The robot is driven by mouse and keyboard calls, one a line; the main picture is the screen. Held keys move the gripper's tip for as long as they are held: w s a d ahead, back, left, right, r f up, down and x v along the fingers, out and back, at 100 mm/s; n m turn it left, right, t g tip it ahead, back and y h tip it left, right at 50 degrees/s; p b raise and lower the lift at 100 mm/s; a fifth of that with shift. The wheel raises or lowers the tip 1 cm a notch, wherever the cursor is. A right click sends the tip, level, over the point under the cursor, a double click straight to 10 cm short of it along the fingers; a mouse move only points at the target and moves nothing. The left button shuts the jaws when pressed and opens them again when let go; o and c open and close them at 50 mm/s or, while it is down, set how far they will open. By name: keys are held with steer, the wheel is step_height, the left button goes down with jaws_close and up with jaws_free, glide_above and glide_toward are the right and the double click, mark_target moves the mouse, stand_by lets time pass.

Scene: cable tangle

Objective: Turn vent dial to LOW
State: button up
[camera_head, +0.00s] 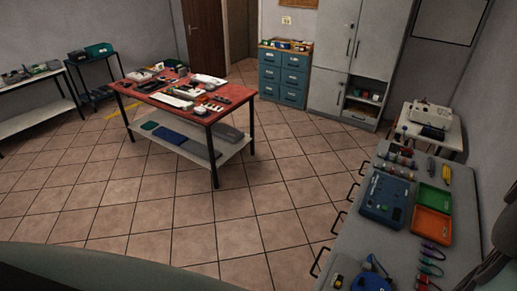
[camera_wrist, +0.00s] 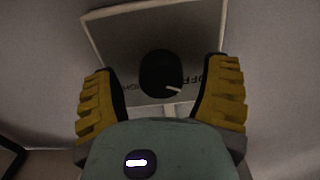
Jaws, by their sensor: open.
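The vent dial (camera_wrist: 160,73) is a round black knob with a short white pointer in the wrist view. It sits on a grey, pale-edged plate (camera_wrist: 112,35). The pointer aims right and slightly down in the picture. "OFF" is printed right of the knob, and lettering that looks like "HIGH" is at its left. I cannot make out a LOW mark. My gripper (camera_wrist: 162,78) is open, one yellow ribbed finger on each side of the knob, with visible gaps between. Contact is not apparent. I cannot make out the dial or gripper in the head view.
In the head view, a grey bench (camera_head: 345,240) at the right holds trays and tools, with wire handles along its left edge. A red-topped table (camera_head: 163,97) stands at centre left. Blue drawers (camera_head: 283,78) and grey cabinets (camera_head: 328,70) line the back. Tiled floor between is clear.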

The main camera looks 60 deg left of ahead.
steer(key=shift+w+d, duration=0.15)
steer(key=shift+w, duration=0.05)
steer(key=shift+c, duration=0.4)
steer(key=c, duration=1.2)
steer(key=shift+o, duration=0.2)
steer(key=shift+r, duration=0.1)
